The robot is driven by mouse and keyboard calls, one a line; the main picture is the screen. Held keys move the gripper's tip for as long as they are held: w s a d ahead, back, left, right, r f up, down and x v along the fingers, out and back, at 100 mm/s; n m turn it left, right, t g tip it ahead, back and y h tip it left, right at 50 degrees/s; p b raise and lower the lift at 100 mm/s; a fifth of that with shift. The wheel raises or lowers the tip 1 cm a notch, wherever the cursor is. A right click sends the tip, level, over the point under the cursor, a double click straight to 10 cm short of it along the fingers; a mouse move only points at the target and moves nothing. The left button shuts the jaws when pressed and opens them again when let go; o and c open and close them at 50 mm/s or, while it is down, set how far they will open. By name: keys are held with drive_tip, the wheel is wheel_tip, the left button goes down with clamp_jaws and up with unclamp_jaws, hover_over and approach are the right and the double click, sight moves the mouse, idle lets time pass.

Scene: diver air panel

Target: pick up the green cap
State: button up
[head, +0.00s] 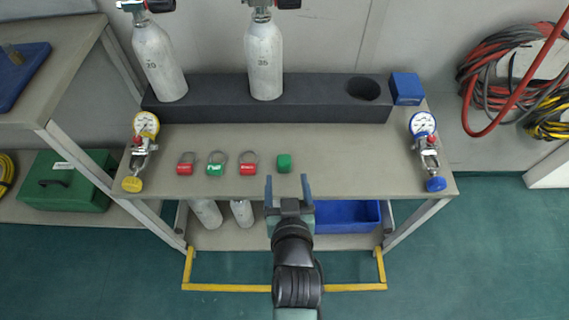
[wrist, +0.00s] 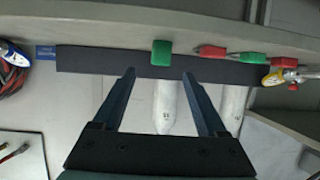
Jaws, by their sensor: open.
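The green cap (head: 284,163) sits on the grey bench top, to the right of a row of ringed tags. My gripper (head: 286,178) is open and empty, its two fingers pointing at the cap from the bench's front side. In the head view the fingertips lie just below the cap, apart from it. In the wrist view the cap (wrist: 161,53) shows ahead of the gap between my open fingertips (wrist: 159,73). Nothing covers the cap in either view.
Two red tags (head: 187,168) (head: 250,167) and a green tag (head: 216,168) lie left of the cap. Gauges (head: 146,124) (head: 423,124) stand at both bench ends. A dark rack (head: 310,100) behind holds two cylinders (head: 263,55) (head: 158,62). Bench top right of the cap is clear.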

sight(285, 166)
drive_tip(key=b+x, duration=0.2)
drive_tip(key=x, duration=0.6)
drive_tip(key=shift+w+f, duration=0.1)
drive_tip(key=shift+w, duration=0.1)
clamp_jaws()
